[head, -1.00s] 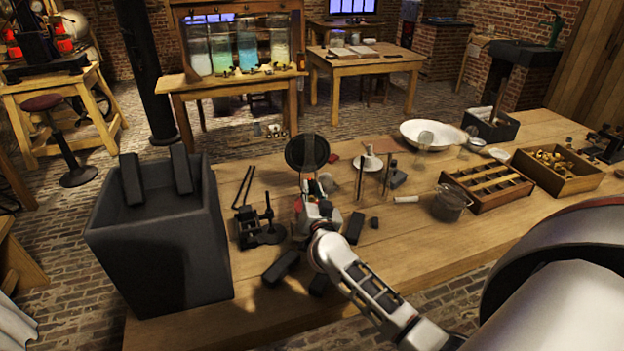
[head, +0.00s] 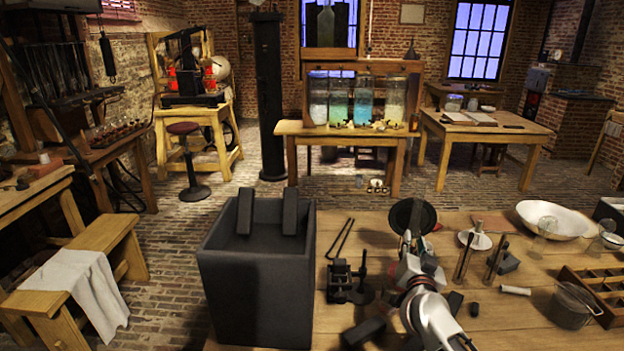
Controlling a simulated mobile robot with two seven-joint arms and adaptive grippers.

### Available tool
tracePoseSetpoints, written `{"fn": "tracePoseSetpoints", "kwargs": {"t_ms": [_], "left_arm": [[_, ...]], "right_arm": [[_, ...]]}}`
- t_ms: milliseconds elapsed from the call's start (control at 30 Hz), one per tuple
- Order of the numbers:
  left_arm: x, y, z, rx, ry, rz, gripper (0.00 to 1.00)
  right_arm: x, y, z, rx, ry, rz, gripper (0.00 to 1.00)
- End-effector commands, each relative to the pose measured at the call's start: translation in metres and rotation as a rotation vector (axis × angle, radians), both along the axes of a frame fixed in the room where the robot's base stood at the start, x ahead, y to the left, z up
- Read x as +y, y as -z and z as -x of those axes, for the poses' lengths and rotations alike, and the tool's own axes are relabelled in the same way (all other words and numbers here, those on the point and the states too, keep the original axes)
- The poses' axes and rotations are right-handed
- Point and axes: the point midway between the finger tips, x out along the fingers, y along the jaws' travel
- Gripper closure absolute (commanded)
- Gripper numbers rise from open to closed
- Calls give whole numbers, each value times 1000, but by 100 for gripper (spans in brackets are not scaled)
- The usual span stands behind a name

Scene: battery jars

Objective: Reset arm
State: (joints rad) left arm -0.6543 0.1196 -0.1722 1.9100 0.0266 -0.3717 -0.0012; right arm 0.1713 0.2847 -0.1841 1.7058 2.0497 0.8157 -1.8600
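My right gripper (head: 412,245) is over the workbench, right of a large dark grey open box (head: 257,285). Its arm comes in from the bottom right. A dark round disc (head: 412,216) shows just behind the gripper; I cannot tell whether they touch. The fingers are small and blend into the clutter, so I cannot see whether they are open or shut. My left gripper is not in view. Several glass jars (head: 363,99) with clear, blue and green contents stand on a far wooden table.
Two black bars (head: 245,211) stick up from the box. Black blocks (head: 364,332), a small black stand (head: 340,282), copper-coloured rods (head: 464,258), a glass beaker (head: 573,303), a white bowl (head: 550,219) and a compartment tray (head: 603,290) crowd the bench. A stool (head: 186,165) stands on the brick floor.

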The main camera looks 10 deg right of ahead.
Motion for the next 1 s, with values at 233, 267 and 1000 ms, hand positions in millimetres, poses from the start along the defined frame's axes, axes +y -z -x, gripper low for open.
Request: {"fn": "tracePoseSetpoints", "kwargs": {"t_ms": [233, 267, 1000], "left_arm": [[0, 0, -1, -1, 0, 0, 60], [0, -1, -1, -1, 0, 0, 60], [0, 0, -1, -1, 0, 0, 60]], "right_arm": [[47, -42, 18, -152, -147, 144, 78], [61, -50, 23, -182, -187, 176, 78], [231, 97, 227, 470, -977, 902, 78]]}}
